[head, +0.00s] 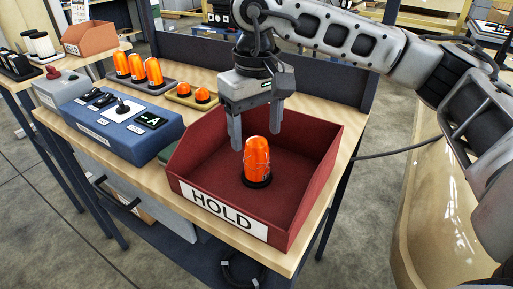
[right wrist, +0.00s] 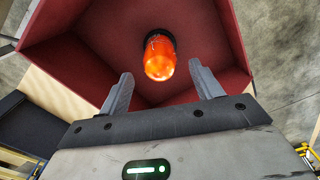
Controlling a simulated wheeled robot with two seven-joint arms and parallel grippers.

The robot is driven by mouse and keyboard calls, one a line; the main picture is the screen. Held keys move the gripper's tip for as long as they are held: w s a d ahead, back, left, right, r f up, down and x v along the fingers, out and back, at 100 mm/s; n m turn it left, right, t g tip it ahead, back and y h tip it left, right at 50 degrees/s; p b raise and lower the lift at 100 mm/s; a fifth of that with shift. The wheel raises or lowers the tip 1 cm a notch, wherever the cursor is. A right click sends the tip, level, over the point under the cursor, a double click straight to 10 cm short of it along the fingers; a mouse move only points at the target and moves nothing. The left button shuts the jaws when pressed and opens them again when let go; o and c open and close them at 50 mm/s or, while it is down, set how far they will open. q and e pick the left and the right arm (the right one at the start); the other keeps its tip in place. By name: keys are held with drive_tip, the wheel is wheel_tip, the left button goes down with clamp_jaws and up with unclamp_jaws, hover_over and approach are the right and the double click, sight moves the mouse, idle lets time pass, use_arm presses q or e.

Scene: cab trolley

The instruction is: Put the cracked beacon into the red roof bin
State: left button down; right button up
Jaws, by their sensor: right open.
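The cracked beacon (head: 257,158), orange with a black base and pale crack lines, stands upright on the floor of the red bin (head: 305,222) labelled HOLD. It also shows in the right wrist view (right wrist: 159,60), inside the red bin (right wrist: 95,50). My right gripper (head: 257,134) is open and empty above the bin, its fingers apart and pointing down near the beacon's top. In the right wrist view the beacon lies beyond and between the fingertips (right wrist: 158,82), touching neither. My left gripper is not in view.
Several orange beacons (head: 138,68) stand on a tray at the back, with two low orange ones (head: 192,93) on another tray beside the bin. A blue control box (head: 122,127) sits left of the bin. An orange-brown bin (head: 90,38) stands at the far left.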

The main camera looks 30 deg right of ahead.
wheel_tip(320, 180, up, 6)
drive_tip(key=shift+f, duration=0.2)
drive_tip(key=shift+f, duration=0.1)
idle(0.4)
